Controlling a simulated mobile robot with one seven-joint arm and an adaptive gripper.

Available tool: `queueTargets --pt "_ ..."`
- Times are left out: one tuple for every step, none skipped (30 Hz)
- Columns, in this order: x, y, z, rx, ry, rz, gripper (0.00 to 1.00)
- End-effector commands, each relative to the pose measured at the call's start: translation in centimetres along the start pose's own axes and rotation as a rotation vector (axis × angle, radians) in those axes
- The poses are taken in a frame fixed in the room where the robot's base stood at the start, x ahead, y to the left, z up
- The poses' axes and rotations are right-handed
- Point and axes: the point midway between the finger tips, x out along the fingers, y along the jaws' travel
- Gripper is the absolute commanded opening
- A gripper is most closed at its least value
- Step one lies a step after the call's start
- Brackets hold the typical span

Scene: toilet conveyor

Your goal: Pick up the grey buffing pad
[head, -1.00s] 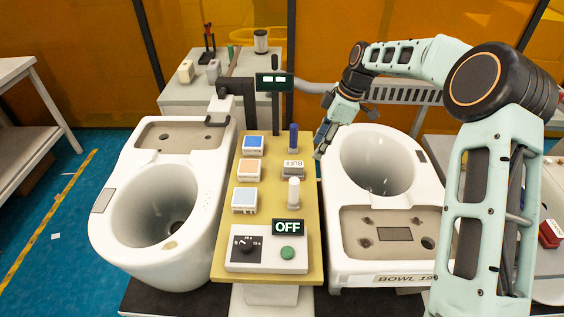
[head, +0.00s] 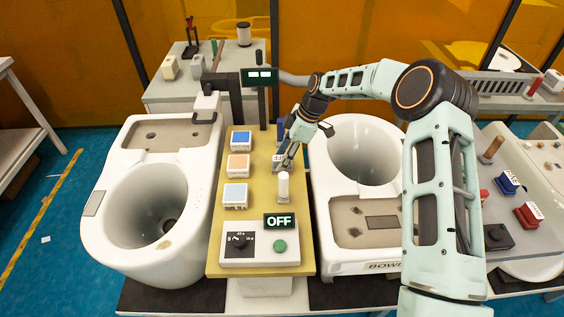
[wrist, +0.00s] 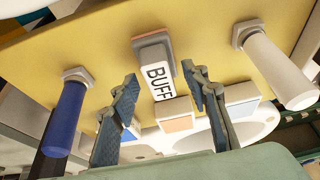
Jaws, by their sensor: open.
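The grey buffing pad (head: 277,160) sits on the yellow board (head: 257,205) between the two bowls, partly hidden by my gripper in the head view. In the wrist view the pad (wrist: 153,51) shows its grey body and a white label reading "BUFF". My gripper (head: 284,160) is over the pad from the right. In the wrist view my gripper (wrist: 159,74) is open, with one blue-grey finger on each side of the label. No contact with the pad can be made out.
A blue cylinder (wrist: 65,118) and a white cylinder (wrist: 278,65) stand on either side of the pad. Blue (head: 241,139), orange (head: 237,165) and light blue (head: 235,195) blocks line the board's left. An OFF sign (head: 280,220) stands in front. Bowls flank the board.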

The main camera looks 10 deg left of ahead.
Motion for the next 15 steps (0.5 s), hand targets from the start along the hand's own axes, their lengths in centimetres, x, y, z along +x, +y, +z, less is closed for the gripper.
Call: queueTargets --pt "0.32 0.01 -0.01 0.001 0.000 0.000 0.42" --pt "0.46 0.02 0.00 0.001 0.000 0.001 0.42" --pt "0.57 0.03 0.01 0.001 0.000 0.001 0.42" --pt "0.62 0.04 0.02 0.001 0.000 0.001 0.42" --pt "0.64 0.04 0.03 0.001 0.000 0.002 0.42" --pt "0.64 0.04 0.03 0.001 0.000 0.002 0.42" --pt "0.64 0.04 0.03 0.001 0.000 0.002 0.42" --pt "0.64 0.03 0.03 0.001 0.000 0.001 0.42" --pt "0.64 0.03 0.03 0.001 0.000 0.001 0.42" --pt "0.63 0.03 0.03 0.001 0.000 0.001 0.39" --pt "0.63 0.03 0.03 0.001 0.000 0.001 0.35" --pt "0.63 0.03 0.03 0.001 0.000 0.001 0.31" --pt "0.63 0.02 0.03 0.001 0.000 0.001 0.28" --pt "0.63 0.02 0.03 0.001 0.000 0.001 0.24" --pt "0.62 0.02 0.03 0.001 0.000 0.001 0.20"
